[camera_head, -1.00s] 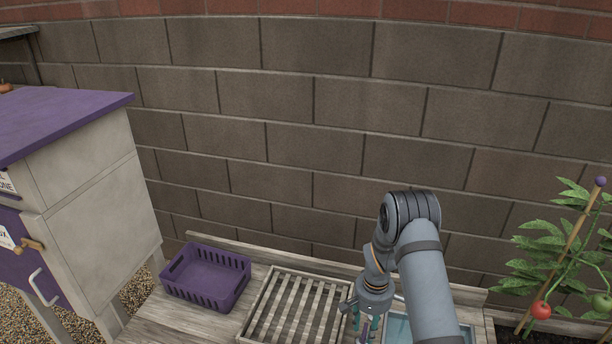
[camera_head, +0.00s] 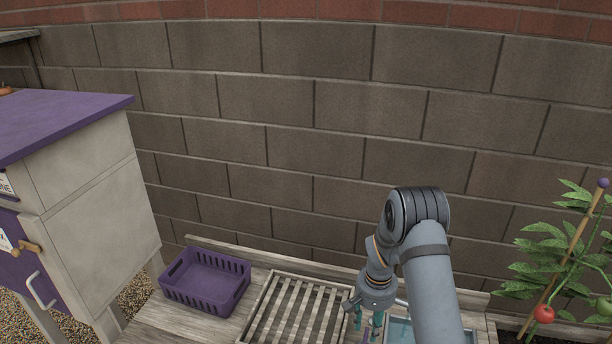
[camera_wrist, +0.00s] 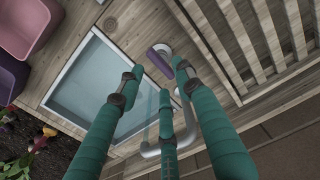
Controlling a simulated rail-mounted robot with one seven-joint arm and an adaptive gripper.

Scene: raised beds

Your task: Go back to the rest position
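My gripper (camera_wrist: 158,80) has three teal fingers, spread apart with nothing held between them. In the head view my gripper (camera_head: 367,328) points down over the bench between the slatted rack and the sink, its lower end cut by the picture edge. In the wrist view a small purple piece with a pale end (camera_wrist: 158,62) shows beyond the fingertips, near the sink's edge. I cannot tell its exact distance from them. A bent grey metal pipe (camera_wrist: 150,151) passes behind the fingers.
The slatted rack (camera_head: 257,318) is left of my gripper, and the sink (camera_head: 400,330) is right. A purple basket (camera_head: 205,285) stands farther left, beside a purple-topped cabinet (camera_head: 95,205). A tomato plant (camera_head: 545,268) is at right. A block wall (camera_head: 310,150) rises behind.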

